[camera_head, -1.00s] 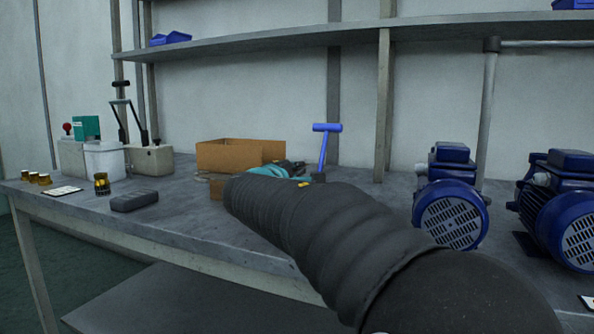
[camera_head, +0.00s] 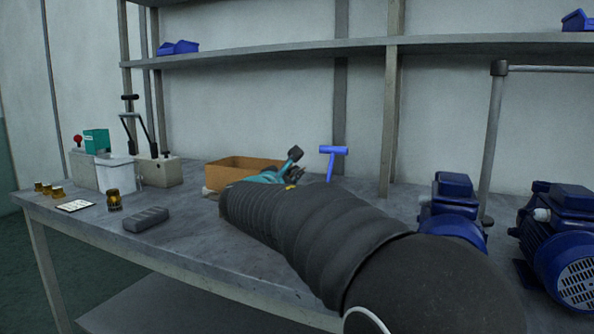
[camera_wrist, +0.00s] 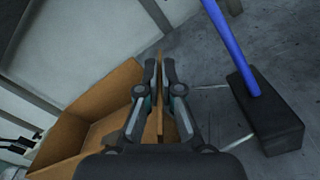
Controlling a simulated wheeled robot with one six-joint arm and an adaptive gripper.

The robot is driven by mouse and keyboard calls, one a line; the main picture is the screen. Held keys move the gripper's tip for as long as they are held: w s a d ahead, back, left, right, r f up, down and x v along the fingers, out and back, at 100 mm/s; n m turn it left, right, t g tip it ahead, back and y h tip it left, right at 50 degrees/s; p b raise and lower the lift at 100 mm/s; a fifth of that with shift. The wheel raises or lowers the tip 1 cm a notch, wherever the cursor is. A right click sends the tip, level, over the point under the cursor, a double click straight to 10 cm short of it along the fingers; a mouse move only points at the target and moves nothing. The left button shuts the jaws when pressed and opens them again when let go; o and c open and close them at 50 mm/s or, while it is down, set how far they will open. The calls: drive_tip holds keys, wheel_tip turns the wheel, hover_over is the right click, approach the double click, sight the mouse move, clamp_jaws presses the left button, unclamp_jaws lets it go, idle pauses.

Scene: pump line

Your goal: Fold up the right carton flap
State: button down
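The open brown carton (camera_head: 245,163) stands on the bench toward the back. In the wrist view the carton (camera_wrist: 72,130) fills the left side, its inside partly visible. My gripper (camera_wrist: 160,70) is upside its right edge, with one finger on each side of the right carton flap (camera_wrist: 160,112). The flap shows almost edge-on as a thin upright brown strip, and the fingers look closed onto it. In the head view my gripper (camera_head: 293,166) shows only in part beside the carton, and my arm hides the flap.
A blue T-shaped post (camera_head: 331,160) stands close right of the carton; its dark base block (camera_wrist: 262,110) shows in the wrist view. Blue motors (camera_head: 455,205) stand at right. A grey block (camera_head: 146,218) lies at front left. A shelf (camera_head: 300,49) runs above.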

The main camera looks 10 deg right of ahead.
drive_tip(key=shift+w+a+r+n, duration=0.1)
drive_tip(key=shift+a+r+n, duration=0.1)
drive_tip(key=shift+n, duration=0.2)
drive_tip(key=c, duration=1.4)
unclamp_jaws()
drive_tip(key=shift+o, duration=0.2)
drive_tip(key=v, duration=1.2)
